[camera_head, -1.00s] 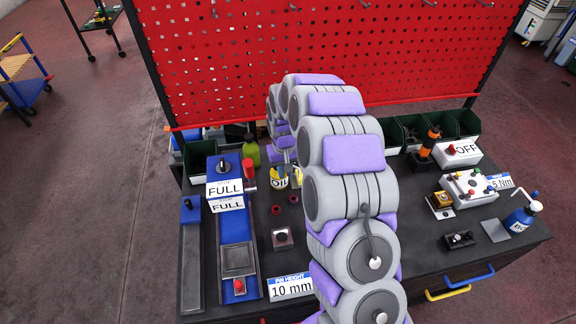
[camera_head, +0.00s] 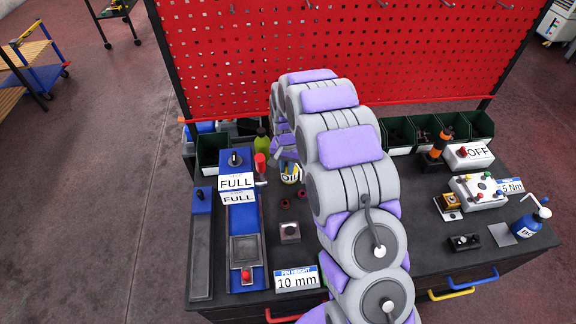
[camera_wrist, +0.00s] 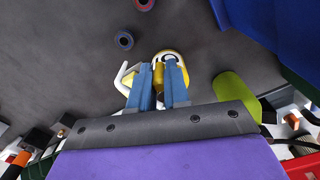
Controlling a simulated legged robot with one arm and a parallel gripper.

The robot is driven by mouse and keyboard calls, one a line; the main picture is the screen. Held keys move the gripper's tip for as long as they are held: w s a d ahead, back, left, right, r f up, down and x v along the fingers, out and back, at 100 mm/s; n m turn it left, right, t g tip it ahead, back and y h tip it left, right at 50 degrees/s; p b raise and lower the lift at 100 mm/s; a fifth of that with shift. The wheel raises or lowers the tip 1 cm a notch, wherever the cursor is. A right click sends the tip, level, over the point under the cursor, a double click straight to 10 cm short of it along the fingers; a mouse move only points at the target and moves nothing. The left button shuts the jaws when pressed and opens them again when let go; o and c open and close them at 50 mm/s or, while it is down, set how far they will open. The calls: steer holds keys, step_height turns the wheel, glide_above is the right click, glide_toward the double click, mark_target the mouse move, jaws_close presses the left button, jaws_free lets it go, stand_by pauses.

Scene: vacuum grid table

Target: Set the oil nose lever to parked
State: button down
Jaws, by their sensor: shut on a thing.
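The oil container (camera_head: 290,178) is yellow with a white label reading OIL. It stands on the dark table top, partly hidden behind my arm. In the wrist view the yellow and white oil container (camera_wrist: 172,55) lies beyond my fingertips. My gripper (camera_wrist: 159,78) has two blue fingers close together, shut on a slim yellow part, which looks like the nose lever (camera_wrist: 158,74). A white curved piece (camera_wrist: 124,76) sticks out left of the fingers. The lever's exact setting cannot be told, as the fingers cover much of it.
A green bottle (camera_head: 262,141) and a red-topped handle (camera_head: 260,162) stand just left of the oil container. Small dark red rings (camera_head: 285,203) lie in front. A blue slide fixture (camera_head: 242,215) with FULL signs is at left. The red pegboard (camera_head: 330,50) rises behind.

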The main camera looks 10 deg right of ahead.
mark_target(286, 165)
steer(key=c, duration=1.4)
jaws_free()
steer(key=shift+a, duration=0.1)
step_height(286, 165, up, 17)
steer(key=shift+r+p, duration=0.15)
steer(key=shift+p, duration=0.5)
steer(key=shift+w, duration=0.1)
